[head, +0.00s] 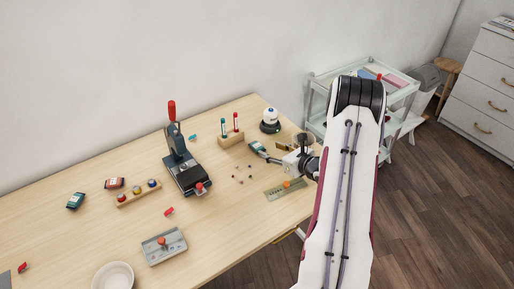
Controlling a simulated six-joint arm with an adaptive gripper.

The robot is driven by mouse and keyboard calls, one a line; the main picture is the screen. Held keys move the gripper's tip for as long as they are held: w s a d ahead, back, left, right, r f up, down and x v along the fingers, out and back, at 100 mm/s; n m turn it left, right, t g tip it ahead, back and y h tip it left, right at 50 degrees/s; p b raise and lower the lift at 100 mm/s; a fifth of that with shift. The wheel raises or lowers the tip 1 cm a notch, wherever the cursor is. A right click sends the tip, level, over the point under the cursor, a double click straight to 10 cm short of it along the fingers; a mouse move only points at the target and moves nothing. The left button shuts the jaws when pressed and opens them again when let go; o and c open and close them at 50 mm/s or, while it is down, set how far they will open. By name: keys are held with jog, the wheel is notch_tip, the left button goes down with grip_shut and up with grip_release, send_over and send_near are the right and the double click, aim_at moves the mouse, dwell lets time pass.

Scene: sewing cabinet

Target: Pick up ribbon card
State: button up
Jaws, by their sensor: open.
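My gripper (279,154) reaches in from the right, low over the right part of the table, with its jaws open. A small card-like piece with a blue-teal face (257,147) lies just left of the fingers; at this size I cannot tell whether they touch it or whether it is a ribbon card. A small teal and dark piece (76,201) and a red and dark piece (115,183) lie at the left of the table and may also be cards. My wrist hides part of the table around the gripper.
A press with a red handle (183,168) stands mid-table. A wooden block with upright tools (231,138) and a white-topped round device (270,121) stand behind the gripper. A grey-green plate with an orange knob (285,189) lies in front. Small pins are scattered nearby.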

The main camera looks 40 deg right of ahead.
aim_at(257, 146)
jog(key=shift+w, duration=0.1)
jog(key=shift+x, duration=1.25)
jog(key=shift+a, duration=0.1)
jog(key=shift+x, duration=2.6)
jog(key=shift+a, duration=0.2)
jog(key=c, duration=0.9)
